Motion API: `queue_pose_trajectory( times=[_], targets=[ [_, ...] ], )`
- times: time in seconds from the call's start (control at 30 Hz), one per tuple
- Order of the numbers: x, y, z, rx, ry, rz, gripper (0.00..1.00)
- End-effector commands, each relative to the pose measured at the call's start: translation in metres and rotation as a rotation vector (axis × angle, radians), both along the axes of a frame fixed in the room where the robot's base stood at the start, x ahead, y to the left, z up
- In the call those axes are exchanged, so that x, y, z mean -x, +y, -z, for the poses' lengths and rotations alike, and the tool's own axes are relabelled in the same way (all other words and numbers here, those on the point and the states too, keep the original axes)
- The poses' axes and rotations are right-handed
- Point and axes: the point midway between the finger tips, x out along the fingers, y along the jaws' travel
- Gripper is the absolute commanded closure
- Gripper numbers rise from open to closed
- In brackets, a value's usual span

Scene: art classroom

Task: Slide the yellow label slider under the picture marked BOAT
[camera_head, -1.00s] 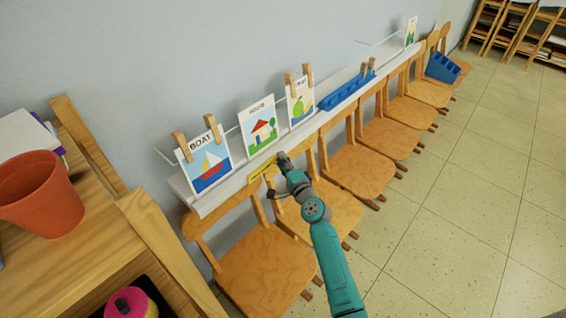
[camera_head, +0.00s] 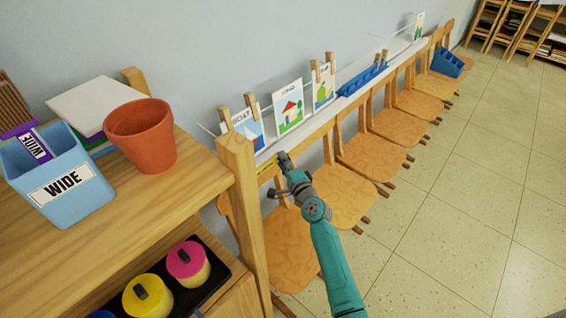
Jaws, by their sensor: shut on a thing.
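The yellow label slider (camera_head: 266,165) is on the front edge of the white picture ledge (camera_head: 270,150). My gripper (camera_head: 279,162) is shut on it at its right end. The picture marked BOAT (camera_head: 252,129) stands on the ledge, up and left of the slider, with clothespins at its top. A wooden post hides part of this picture's left side. The slider's visible part lies around the BOAT picture's lower right corner. Its left end is close to the post, and I cannot tell whether the post hides some of it.
The wooden shelf unit's post (camera_head: 238,170) stands close left of my gripper. The house picture (camera_head: 289,107), the pear picture (camera_head: 324,88) and a blue rack (camera_head: 362,80) are farther along the ledge. Chairs (camera_head: 345,195) line up below. The floor at right is clear.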

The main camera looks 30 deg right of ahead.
Motion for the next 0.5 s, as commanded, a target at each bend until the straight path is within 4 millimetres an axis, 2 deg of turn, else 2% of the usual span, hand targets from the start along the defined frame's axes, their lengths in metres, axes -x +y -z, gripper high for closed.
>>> queue_pose_trajectory(
  times=[0.1,0.13,0.17,0.5],
  targets=[
    [0.0013,0.0054,0.0039,-0.002,0.007,-0.011,1.00],
    [0.0013,0.0056,0.0040,-0.002,0.008,-0.011,0.58],
    [0.0012,0.0056,0.0038,-0.002,0.007,-0.011,0.51],
    [0.0019,0.0036,0.0020,-0.001,0.004,-0.007,0.49]
  ],
)
